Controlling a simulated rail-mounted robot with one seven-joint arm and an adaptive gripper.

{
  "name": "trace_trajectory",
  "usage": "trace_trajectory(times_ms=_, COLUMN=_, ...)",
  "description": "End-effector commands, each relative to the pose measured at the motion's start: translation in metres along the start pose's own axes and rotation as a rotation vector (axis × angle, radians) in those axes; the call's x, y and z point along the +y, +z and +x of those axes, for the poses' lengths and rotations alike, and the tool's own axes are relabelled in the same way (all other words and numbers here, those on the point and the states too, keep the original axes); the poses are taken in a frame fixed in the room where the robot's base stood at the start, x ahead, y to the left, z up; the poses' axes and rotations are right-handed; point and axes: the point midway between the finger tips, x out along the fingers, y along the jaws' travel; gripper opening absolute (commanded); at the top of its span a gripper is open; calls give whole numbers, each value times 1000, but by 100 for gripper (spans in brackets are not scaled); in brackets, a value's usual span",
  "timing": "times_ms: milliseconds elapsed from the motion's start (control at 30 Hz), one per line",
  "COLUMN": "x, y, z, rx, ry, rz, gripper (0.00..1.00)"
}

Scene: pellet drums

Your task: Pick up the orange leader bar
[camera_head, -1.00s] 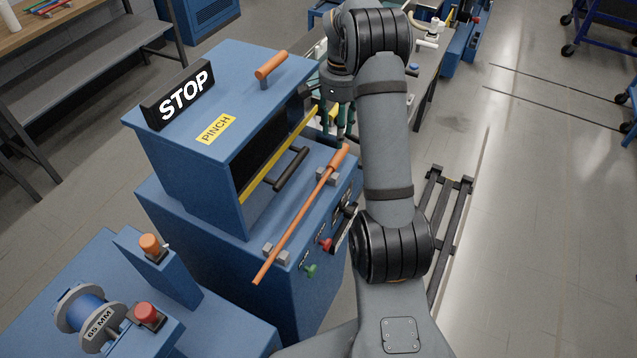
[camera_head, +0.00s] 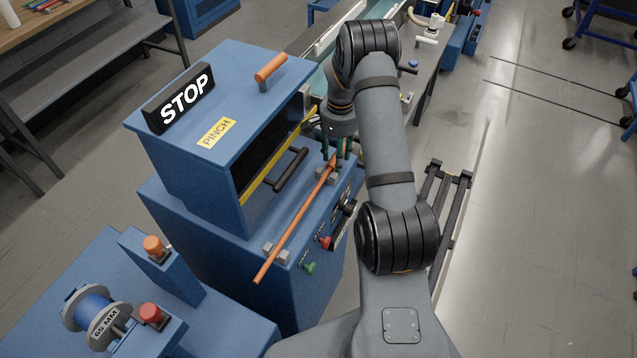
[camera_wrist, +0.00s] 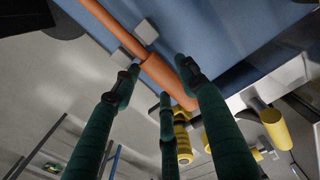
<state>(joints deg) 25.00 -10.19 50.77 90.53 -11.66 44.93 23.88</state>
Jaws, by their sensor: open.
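The orange leader bar (camera_head: 296,218) lies slanted across two small grey rests on the front ledge of the blue machine. Its thicker end is at the far right, by my gripper (camera_head: 338,152). In the wrist view, the bar's thick handle end (camera_wrist: 170,80) shows between the dark green fingers of my gripper (camera_wrist: 157,76). The fingers are spread and sit around or just over that end. I cannot tell whether any of them touches it. In the head view, the fingers partly hide the bar's far tip.
The blue machine (camera_head: 215,85) has a STOP sign and an orange-handled lid above the ledge. A dark handle (camera_head: 291,169) lies behind the bar. Red (camera_head: 325,242) and green (camera_head: 309,267) knobs sit in front. A spool unit (camera_head: 95,310) stands at lower left.

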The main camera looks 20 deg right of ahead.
Motion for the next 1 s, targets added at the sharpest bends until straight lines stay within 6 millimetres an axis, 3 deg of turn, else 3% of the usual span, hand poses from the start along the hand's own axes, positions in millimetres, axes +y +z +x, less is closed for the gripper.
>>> trace_trajectory(times_ms=67, x=0, y=0, z=0, rx=0, ry=0, rz=0, gripper=43)
trace_trajectory(times_ms=733, x=0, y=0, z=0, rx=-1, ry=1, rz=0, gripper=4)
trace_trajectory(times_ms=1000, x=0, y=0, z=-2, rx=0, ry=0, rz=0, gripper=3)
